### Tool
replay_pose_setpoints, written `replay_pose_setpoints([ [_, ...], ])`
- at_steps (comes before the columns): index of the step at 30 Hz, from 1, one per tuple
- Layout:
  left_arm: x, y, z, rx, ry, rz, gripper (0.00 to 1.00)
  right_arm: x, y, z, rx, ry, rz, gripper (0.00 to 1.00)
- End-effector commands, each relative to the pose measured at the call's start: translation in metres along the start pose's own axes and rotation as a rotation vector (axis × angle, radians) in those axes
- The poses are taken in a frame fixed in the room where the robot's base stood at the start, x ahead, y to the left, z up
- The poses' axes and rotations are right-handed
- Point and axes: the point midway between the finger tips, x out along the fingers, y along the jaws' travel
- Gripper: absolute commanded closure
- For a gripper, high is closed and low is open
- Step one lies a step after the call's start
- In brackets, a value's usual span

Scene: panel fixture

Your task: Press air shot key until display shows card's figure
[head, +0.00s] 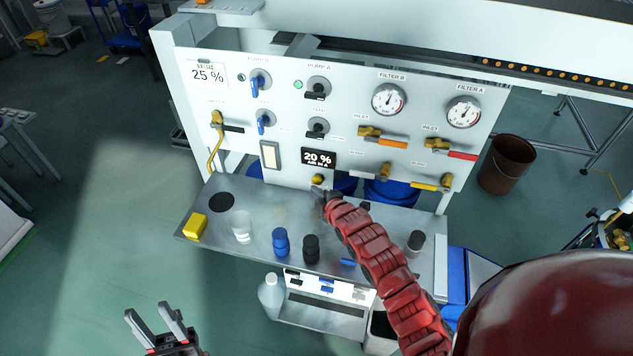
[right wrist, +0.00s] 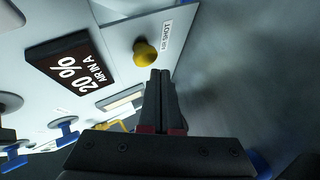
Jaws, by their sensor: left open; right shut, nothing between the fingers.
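The display (head: 319,159) is a dark panel that reads 20 % AIR IN A; it also shows, turned on its side, in the right wrist view (right wrist: 68,72). The card (head: 208,74) at the panel's upper left reads 25 %. The air shot key (head: 318,180) is a yellow knob below the display; it also shows in the right wrist view (right wrist: 145,52), with a label beside it. My right gripper (head: 322,197) is shut and empty, just below the key; in the right wrist view its fingertips (right wrist: 160,75) appear apart from the key. My left gripper (head: 155,318) is open and empty at lower left, away from the panel.
The panel (head: 290,125) also carries blue and black knobs, two gauges (head: 389,99) and several valve handles. The shelf (head: 265,200) below holds a yellow block (head: 195,227), a clear cup (head: 242,228) and blue and black caps. A brown bin (head: 506,165) stands at right.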

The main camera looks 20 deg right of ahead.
Motion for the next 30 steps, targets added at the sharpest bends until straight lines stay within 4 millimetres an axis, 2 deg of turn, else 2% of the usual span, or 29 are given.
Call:
replay_pose_setpoints([
  [11,-0.015,0.001,0.003,0.0,0.0,0.0,0.55,0.006,0.003,0.005,-0.002,-0.001,0.001,1.0],
  [30,-0.017,0.001,0.003,0.0,0.0,0.0,0.55,0.007,0.005,0.005,0.0,0.0,0.0,1.0],
])
